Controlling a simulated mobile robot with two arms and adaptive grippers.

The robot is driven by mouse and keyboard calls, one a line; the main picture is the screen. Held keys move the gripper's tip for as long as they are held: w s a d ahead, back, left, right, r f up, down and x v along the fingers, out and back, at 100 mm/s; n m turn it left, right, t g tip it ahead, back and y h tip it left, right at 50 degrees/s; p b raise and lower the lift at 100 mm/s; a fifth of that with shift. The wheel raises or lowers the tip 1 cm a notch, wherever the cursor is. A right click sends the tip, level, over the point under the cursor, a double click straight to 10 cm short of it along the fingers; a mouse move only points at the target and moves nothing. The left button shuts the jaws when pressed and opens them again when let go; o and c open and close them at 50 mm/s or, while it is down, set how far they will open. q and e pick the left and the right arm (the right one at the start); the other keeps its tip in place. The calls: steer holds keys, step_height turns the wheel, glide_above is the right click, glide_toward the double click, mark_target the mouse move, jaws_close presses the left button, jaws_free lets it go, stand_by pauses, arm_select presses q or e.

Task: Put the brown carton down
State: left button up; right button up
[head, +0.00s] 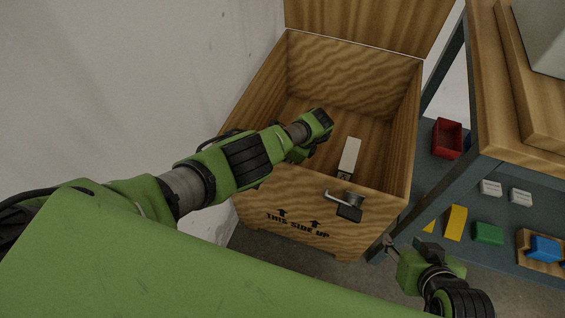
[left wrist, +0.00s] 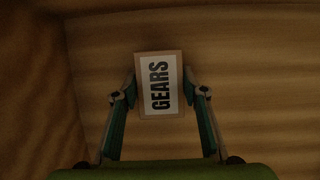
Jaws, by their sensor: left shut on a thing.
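In the left wrist view a small brown carton (left wrist: 159,84) with a white label reading GEARS sits between the two fingers of my left gripper (left wrist: 160,93). The gripper is shut on it. The wooden crate (head: 290,215) stands open in the head view, and my left arm reaches down into it. The left fingers and the carton are hidden behind the arm there. In the wrist view, wood surrounds the carton; whether it touches the crate floor I cannot tell. My right gripper (head: 391,244) is low at the crate's right front, its finger gap unclear.
A white block-like thing (head: 350,156) is inside the crate, right of my left arm. A metal latch (head: 345,203) is on the crate's front rim. The shelf at right holds a red bin (head: 447,139) and several coloured blocks. A wall is at left.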

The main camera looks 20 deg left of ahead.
steer(key=shift+w, duration=0.1)
arm_select(q)
steer(key=o, duration=1.4)
steer(key=shift+c, duration=0.2)
arm_select(e)
steer(key=shift+w+a+r, duration=0.1)
steer(key=shift+w+r, duration=0.05)
steer(key=shift+r, duration=0.05)
arm_select(q)
steer(key=p+v, duration=0.3)
steer(key=v, duration=0.1)
steer(key=shift+w+r, duration=0.1)
steer(key=shift+r, duration=0.2)
arm_select(e)
steer(key=s+d+f+g+h, duration=0.1)
steer(key=s+d+f+g, duration=0.2)
steer(key=s, duration=0.6)
arm_select(q)
steer(key=shift+p+v, duration=0.8)
steer(key=shift+v, duration=0.2)
steer(key=p+v, duration=0.2)
steer(key=v, duration=0.3)
steer(key=shift+d+r+p, duration=0.15)
steer(key=shift+r+p, duration=0.1)
steer(key=shift+p, duration=0.1)
arm_select(e)
step_height(320, 180, down, 12)
steer(key=g, duration=0.2)
steer(key=shift+w+a, duration=0.3)
steer(key=shift+w, duration=0.15)
